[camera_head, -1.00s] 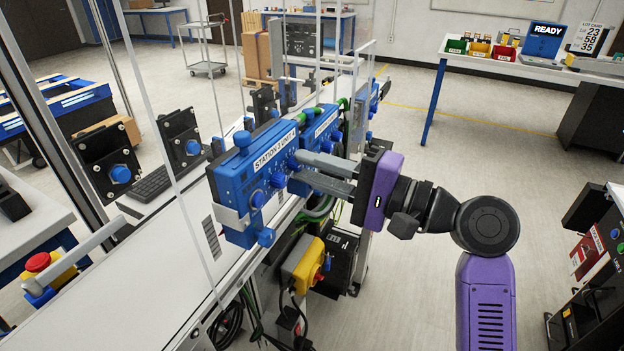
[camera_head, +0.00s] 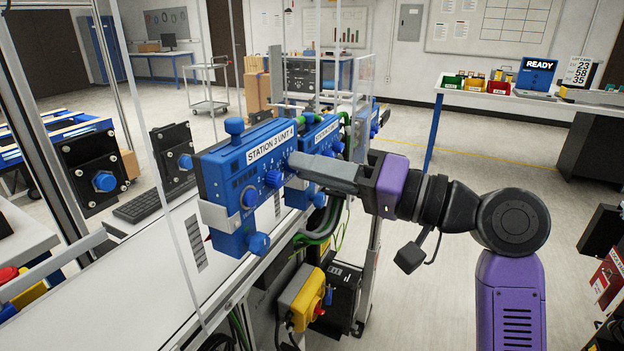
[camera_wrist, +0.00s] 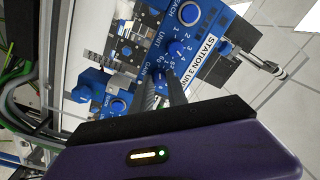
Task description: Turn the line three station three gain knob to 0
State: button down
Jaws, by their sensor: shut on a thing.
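The blue station box (camera_head: 230,180), labelled "STATION 3 UNIT 4", stands upright at the conveyor's side. It shows turned sideways in the wrist view (camera_wrist: 205,75). Its face has a row of blue knobs: the REACH knob (camera_wrist: 190,14), the UNIT knob (camera_wrist: 178,48), and the gain knob beside the GAIN lettering, mostly hidden by my fingers. My gripper (camera_head: 292,163) reaches in from the right. In the wrist view my gripper (camera_wrist: 166,78) has its fingertips at the gain knob, shut on it. The knob's pointer and exact setting cannot be read.
A second blue station box (camera_head: 322,135) stands close behind the first. Clear upright panels (camera_head: 180,190) rise beside the conveyor (camera_head: 150,285). A yellow switch box (camera_head: 303,295) and green cables (camera_head: 322,232) lie below my gripper. The floor to the right is open.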

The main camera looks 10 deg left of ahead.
jog(key=shift+n, duration=0.3)
jog(key=c, duration=1.3)
grip_release()
jog(key=v, duration=0.8)
jog(key=shift+b, duration=0.45)
jog(key=shift+w, duration=0.1)
